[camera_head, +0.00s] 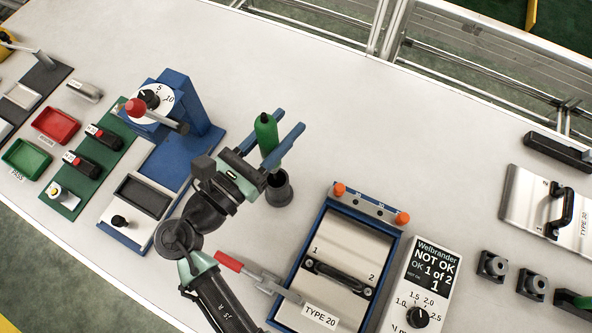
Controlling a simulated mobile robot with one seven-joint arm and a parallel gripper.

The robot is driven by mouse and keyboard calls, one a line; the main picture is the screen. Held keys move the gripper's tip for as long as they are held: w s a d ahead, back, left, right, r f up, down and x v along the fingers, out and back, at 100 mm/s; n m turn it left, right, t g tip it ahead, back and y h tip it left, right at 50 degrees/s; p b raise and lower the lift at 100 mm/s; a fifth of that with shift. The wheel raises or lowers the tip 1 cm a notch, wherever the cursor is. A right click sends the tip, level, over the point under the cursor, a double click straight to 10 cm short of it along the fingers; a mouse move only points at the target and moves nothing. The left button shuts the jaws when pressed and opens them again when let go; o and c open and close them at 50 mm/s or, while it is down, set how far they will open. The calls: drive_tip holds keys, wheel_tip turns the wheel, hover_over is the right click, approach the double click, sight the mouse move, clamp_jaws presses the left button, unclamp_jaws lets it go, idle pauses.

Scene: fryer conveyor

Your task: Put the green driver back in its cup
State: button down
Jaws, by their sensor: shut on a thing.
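The green driver (265,134) stands roughly upright between the blue fingers of my gripper (279,142), which is shut on it. The dark cup (279,188) stands on the table just below the driver in the picture, close to my gripper. The driver's lower end is hidden behind my gripper and the cup's rim, so I cannot tell whether its tip is inside the cup.
A blue press (190,110) with a dial and red knob stands left of my gripper. The blue-framed TYPE 20 fixture (335,265) and a red-handled clamp (229,262) are below right. A Welbrander display box (428,285) stands farther right. The table behind is clear.

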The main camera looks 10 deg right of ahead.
wheel_tip(320, 180, down, 10)
drive_tip(key=shift+w+b, duration=0.15)
drive_tip(key=shift+b, duration=0.3)
drive_tip(key=shift+d, duration=0.15)
drive_tip(key=shift+f, duration=0.15)
drive_tip(key=shift+c, duration=2.4)
unclamp_jaws()
drive_tip(key=b+v, duration=0.2)
drive_tip(key=v, duration=1)
drive_tip(key=shift+w, duration=0.1)
